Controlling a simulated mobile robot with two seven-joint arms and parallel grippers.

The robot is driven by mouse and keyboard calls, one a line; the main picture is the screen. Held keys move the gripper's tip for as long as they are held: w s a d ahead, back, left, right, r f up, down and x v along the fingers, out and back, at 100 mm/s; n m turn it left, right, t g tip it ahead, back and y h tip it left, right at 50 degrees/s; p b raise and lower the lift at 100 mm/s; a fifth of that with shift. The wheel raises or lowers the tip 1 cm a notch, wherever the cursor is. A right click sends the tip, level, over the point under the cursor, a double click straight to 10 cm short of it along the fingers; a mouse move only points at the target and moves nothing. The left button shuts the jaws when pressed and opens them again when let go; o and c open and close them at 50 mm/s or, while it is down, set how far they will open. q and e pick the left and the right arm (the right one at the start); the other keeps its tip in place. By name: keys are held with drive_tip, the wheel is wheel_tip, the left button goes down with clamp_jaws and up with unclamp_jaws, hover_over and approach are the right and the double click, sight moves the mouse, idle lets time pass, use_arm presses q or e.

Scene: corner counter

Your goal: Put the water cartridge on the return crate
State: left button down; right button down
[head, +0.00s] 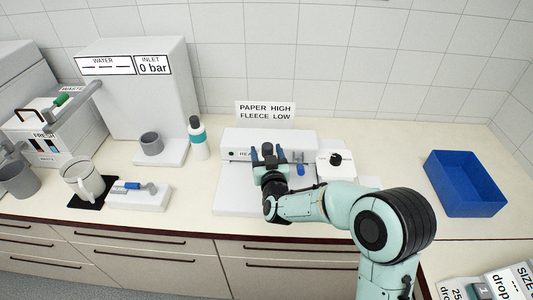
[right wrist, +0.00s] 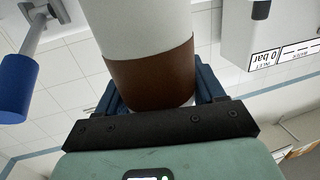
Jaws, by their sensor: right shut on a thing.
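My right gripper (head: 268,156) is at the front of the white machine below the "PAPER HIGH FLEECE LOW" sign. In the right wrist view, the gripper (right wrist: 158,88) is shut on a white cylinder with a brown band (right wrist: 150,70). The head view hides this cylinder behind the gripper, and I cannot tell whether it is the water cartridge. A blue open box (head: 463,185), possibly the return crate, stands at the right of the counter and looks empty. My left gripper is not in view.
A blue-tipped lever (head: 300,170) is close beside my right gripper. The water dispenser (head: 140,85), a grey cup (head: 151,143) and a white bottle with a teal band (head: 198,138) stand left. A white box with a black knob (head: 336,165) stands right of the lever.

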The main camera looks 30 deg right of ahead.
drive_tip(key=shift+c, duration=0.6)
unclamp_jaws()
